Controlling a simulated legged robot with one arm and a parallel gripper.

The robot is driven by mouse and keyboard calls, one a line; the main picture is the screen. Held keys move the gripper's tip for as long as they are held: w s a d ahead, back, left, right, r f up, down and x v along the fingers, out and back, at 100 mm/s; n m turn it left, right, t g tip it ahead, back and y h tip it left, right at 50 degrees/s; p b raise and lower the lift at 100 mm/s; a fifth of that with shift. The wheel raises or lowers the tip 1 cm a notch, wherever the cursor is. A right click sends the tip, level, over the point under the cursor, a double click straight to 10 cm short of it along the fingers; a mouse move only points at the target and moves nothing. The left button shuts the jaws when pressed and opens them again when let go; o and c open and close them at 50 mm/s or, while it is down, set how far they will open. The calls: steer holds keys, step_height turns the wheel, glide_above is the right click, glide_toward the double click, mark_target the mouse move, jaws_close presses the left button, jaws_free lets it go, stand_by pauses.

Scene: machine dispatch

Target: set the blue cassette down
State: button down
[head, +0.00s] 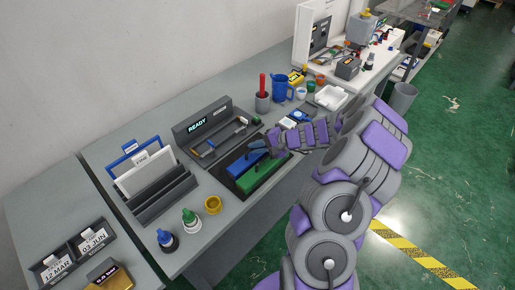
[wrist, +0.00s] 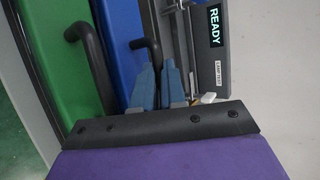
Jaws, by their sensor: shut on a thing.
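The blue cassette (head: 243,163) is a flat blue block with a black handle. It lies level beside the green cassette (head: 262,175), over the dark holder in the middle of the bench. I cannot tell whether it touches the holder's floor. My gripper (head: 274,143) is at the far right end of the blue cassette, shut on its handle. In the wrist view, the blue cassette (wrist: 122,35) runs up from my gripper (wrist: 160,75), with the green cassette (wrist: 50,60) to its left. My fingers partly hide the handle.
A grey unit with a READY display (head: 198,126) stands just behind the holder. A rack with blue and white panels (head: 140,172) is to the left.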

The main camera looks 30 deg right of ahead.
steer(key=shift+a, duration=0.45)
steer(key=shift+f, duration=0.15)
steer(key=c, duration=1.5)
jaws_free()
steer(key=shift+d, duration=0.3)
steer(key=shift+o, duration=0.2)
steer(key=shift+d, duration=0.2)
steer(key=shift+s+d+r, duration=0.15)
steer(key=shift+s+r, duration=0.1)
steer(key=shift+r, duration=0.1)
steer(key=p+v, duration=0.2)
steer(key=v, duration=0.9)
steer(key=s+a+r+n+g, duration=0.3)
steer(key=s+a+r, duration=0.1)
steer(key=a, duration=0.4)
steer(key=s+a+r+n+g, duration=0.2)
steer(key=s+a+r+n, duration=0.15)
steer(key=a, duration=0.55)
steer(key=s+a+r+n+g, duration=0.2)
steer(key=s+a+r+g, duration=0.15)
steer(key=a, duration=0.45)
steer(key=s+d+r+n+g+h, duration=0.1)
steer(key=s+n+h, duration=0.2)
steer(key=s, duration=1.9)
steer(key=h, duration=0.5)
steer(key=shift+r+h, duration=0.3)
steer(key=shift+r, duration=0.1)
